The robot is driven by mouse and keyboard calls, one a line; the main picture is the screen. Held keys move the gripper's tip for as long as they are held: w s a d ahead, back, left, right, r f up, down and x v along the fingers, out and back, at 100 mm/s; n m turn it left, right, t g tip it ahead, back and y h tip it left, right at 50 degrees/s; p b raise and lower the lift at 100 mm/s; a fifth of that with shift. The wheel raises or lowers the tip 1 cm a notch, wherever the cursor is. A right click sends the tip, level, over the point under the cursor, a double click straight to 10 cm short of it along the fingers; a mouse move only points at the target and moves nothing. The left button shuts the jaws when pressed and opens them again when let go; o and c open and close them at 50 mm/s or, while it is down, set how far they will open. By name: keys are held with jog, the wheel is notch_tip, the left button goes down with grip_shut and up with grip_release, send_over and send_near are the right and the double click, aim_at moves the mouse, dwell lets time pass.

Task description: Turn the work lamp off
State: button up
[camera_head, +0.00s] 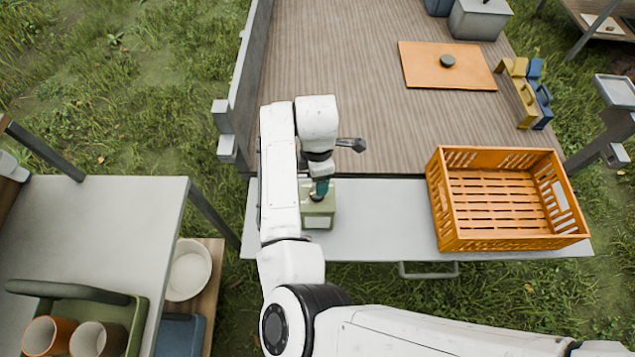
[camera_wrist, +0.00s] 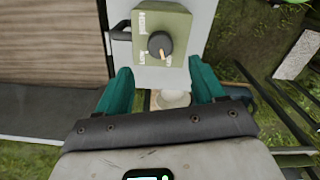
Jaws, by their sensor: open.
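A green control box (camera_head: 318,207) stands on the pale tailgate shelf, below my gripper (camera_head: 320,188). In the wrist view the green box (camera_wrist: 178,22) carries a round dark knob (camera_wrist: 159,43) with a short orange pointer mark directed toward the bottom of the picture. Small lettering surrounds the knob, too blurred to read surely. My gripper (camera_wrist: 162,84) is open, its two teal fingers apart with nothing between them. The knob appears beyond the fingertips, between their lines, and apart from them. In the head view my wrist hides part of the box. No lamp head can be identified surely.
An orange crate (camera_head: 452,244) stands right of the box on the shelf (camera_head: 380,215). Behind is a wooden deck (camera_head: 335,60) with an orange board (camera_head: 425,75). A grey post with a pale panel (camera_head: 615,90) rises at right. A white table (camera_head: 80,225) stands at left.

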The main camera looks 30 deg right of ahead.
jog(key=shift+r, duration=1.55)
jog(key=s+a+f+m+g+y+b, duration=0.1)
jog(key=s+a+f+m, duration=0.2)
jog(key=s, duration=0.4)
jog(key=s+a+f+m, duration=0.25)
jog(key=s+f, duration=0.25)
jog(key=s, duration=0.3)
jog(key=s+a+f+m+g+y+b, duration=0.1)
jog(key=s+a+f+m, duration=0.1)
jog(key=s+a+f, duration=0.35)
jog(key=s+d+r+m+h, duration=0.1)
jog(key=s+d+m, duration=0.3)
jog(key=s+d, duration=0.5)
jog(key=w+d+r+m+t+h+b, duration=0.1)
jog(key=w+d+r+m+t, duration=0.2)
jog(key=d+r, duration=0.4)
jog(key=d+m, duration=0.1)
jog(key=d, duration=0.1)
jog(key=shift+d+b, duration=0.3)
jog(key=shift+b, duration=0.1)
